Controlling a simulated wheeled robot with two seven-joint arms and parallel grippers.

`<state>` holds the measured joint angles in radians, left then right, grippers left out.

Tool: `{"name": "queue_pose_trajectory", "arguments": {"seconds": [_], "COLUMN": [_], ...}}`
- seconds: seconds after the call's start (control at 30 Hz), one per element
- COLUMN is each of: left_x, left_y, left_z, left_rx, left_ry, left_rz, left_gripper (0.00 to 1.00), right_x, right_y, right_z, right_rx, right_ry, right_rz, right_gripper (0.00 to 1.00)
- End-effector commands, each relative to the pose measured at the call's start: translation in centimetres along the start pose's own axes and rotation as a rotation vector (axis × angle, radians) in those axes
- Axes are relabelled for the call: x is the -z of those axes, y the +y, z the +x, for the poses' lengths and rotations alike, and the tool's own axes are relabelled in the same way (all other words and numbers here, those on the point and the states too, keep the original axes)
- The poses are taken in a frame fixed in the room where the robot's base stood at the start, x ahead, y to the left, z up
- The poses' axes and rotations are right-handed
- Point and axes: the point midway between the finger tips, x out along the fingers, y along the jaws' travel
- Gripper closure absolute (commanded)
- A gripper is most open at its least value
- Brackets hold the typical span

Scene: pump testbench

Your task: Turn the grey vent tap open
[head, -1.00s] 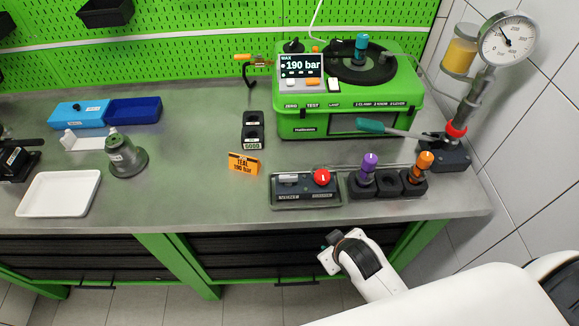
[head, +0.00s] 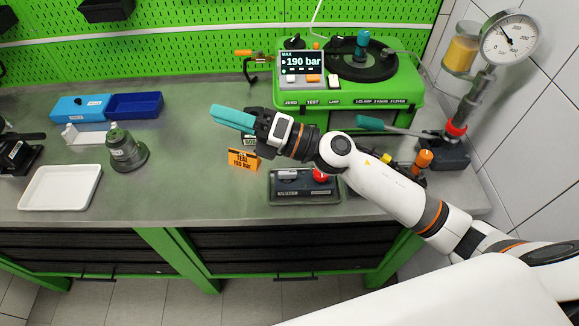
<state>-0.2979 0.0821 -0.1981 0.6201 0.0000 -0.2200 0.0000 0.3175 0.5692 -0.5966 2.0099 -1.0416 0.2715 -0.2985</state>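I cannot pick out the grey vent tap for certain. A small grey fitting (head: 402,55) shows at the right of the green test bench's top, too small to tell its setting. The green test bench (head: 345,118) stands at the back of the worktop, and its display (head: 303,62) reads 190 bar. My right gripper (head: 232,118) has teal fingers lying close together with nothing visible between them. It is above the worktop, left of the bench and apart from it. My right arm hides part of the front right area. My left gripper is not in view.
A hand pump (head: 445,152) with a teal-ended lever and a round gauge (head: 512,40) stands at the right. A white tray (head: 60,188) and grey-green dome (head: 126,150) stand left.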

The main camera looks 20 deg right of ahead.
Motion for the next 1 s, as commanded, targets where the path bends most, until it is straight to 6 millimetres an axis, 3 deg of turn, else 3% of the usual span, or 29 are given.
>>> {"name": "queue_pose_trajectory", "arguments": {"seconds": [0.13, 0.23, 0.4, 0.5, 0.6, 0.7, 1.0], "left_x": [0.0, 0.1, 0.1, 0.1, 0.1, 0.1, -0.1], "left_y": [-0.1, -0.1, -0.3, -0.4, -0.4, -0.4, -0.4], "left_z": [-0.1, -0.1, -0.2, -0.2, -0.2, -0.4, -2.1], "left_rx": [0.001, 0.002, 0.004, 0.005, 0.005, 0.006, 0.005], "left_ry": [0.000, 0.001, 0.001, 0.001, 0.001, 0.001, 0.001], "left_rz": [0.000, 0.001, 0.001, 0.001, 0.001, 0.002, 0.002], "left_gripper": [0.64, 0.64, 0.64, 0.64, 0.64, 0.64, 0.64], "right_x": [-3.2, -3.6, -0.3, 2.1, 3.5, 3.9, 1.0], "right_y": [1.6, 4.6, 9.2, 10.4, 10.9, 11.2, 14.8], "right_z": [-0.8, -3.6, -10.2, -13.3, -15.2, -15.8, -15.2], "right_rx": [-0.042, -0.129, -0.337, -0.443, -0.508, -0.531, -0.527], "right_ry": [-0.449, -0.747, -1.166, -1.321, -1.408, -1.440, -1.441], "right_rz": [-0.404, -0.630, -0.872, -0.932, -0.955, -0.958, -0.952], "right_gripper": [0.66, 0.66, 0.66, 0.66, 0.66, 0.66, 0.66]}}
